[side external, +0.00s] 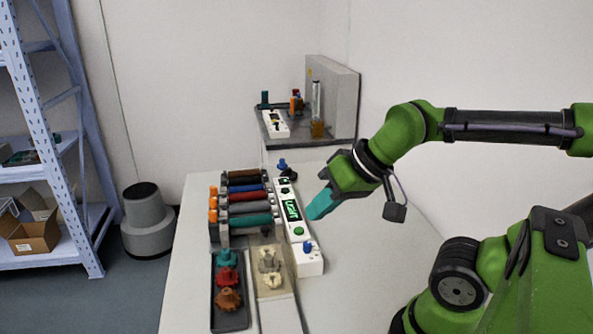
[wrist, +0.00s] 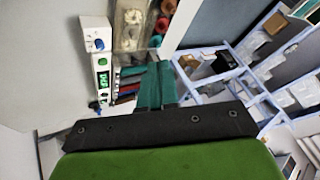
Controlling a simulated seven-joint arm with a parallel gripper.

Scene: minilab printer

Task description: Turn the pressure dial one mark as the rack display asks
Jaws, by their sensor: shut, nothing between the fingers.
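A long white panel (side external: 315,266) lies on the table with a lit display (side external: 291,210) showing green letters that look like "LIGHT". A blue knob (side external: 308,247) sits at its near end, beside a green button (side external: 299,230). Another blue knob (side external: 283,163) is at the far end. I cannot tell which knob is the pressure dial. The wrist view shows the panel at left, with the near blue knob (wrist: 99,45) and display (wrist: 103,80). My gripper (side external: 312,214) has teal fingers, shut and empty, apart from both knobs and close to the display's right side.
A rack of coloured rollers (side external: 248,208) stands left of the panel. A dark tray (side external: 231,318) holds red, brown and teal knobbed parts. A grey raised stand (side external: 333,143) with small items is at the back. The table right of the panel is clear.

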